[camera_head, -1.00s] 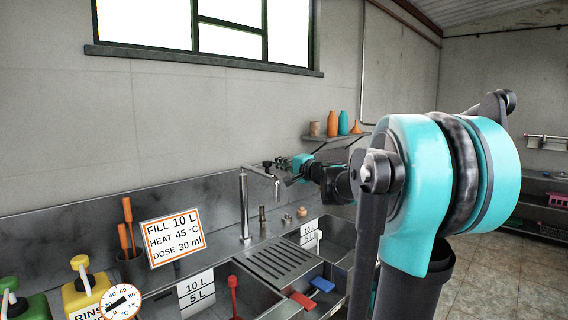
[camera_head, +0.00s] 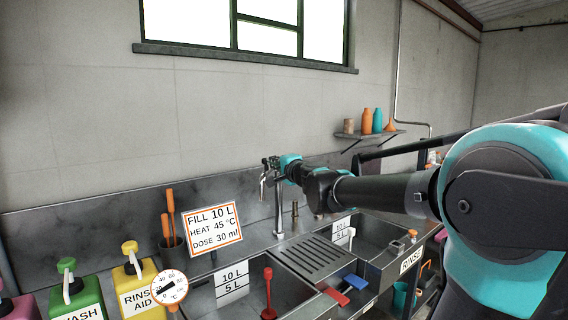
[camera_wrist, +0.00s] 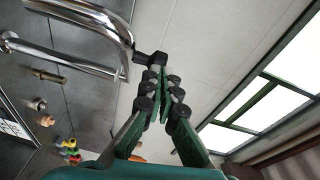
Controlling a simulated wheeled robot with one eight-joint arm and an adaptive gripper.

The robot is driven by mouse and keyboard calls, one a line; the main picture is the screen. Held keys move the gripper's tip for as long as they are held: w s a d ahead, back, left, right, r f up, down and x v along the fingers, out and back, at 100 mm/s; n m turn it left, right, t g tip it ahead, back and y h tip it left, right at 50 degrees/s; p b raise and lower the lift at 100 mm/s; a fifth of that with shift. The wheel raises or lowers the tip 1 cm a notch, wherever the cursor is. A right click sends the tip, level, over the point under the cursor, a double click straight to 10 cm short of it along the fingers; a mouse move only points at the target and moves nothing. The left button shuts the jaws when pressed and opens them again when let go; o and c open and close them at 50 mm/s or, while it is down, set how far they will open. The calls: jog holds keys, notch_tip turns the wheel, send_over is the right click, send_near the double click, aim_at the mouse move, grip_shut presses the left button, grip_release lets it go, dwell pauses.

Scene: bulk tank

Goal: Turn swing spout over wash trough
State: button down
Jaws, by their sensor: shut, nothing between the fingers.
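The swing spout (camera_head: 279,215) is a chrome post behind the drainboard. Its short bent arm now points left of the post, with the outlet hanging down at the left. In the wrist view the curved chrome spout (camera_wrist: 125,45) fills the upper left. My gripper (camera_head: 268,164) is at the spout's top. In the wrist view its dark fingers (camera_wrist: 153,62) are closed together with nothing between them, close beside the spout's bend; contact is unclear. The left trough (camera_head: 292,292), apparently the wash one, holds a red-handled tool. Whether the outlet is over it is hard to judge.
A ribbed drainboard (camera_head: 313,257) separates the left trough from the right trough marked RINSE (camera_head: 372,236). Left are a sign (camera_head: 213,228), a thermometer dial (camera_head: 169,289), a green jug (camera_head: 77,292) and a yellow jug (camera_head: 131,283). A bottle shelf (camera_head: 368,136) hangs on the wall.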

jog(key=shift+w+a, duration=0.15)
jog(key=shift+a, duration=0.75)
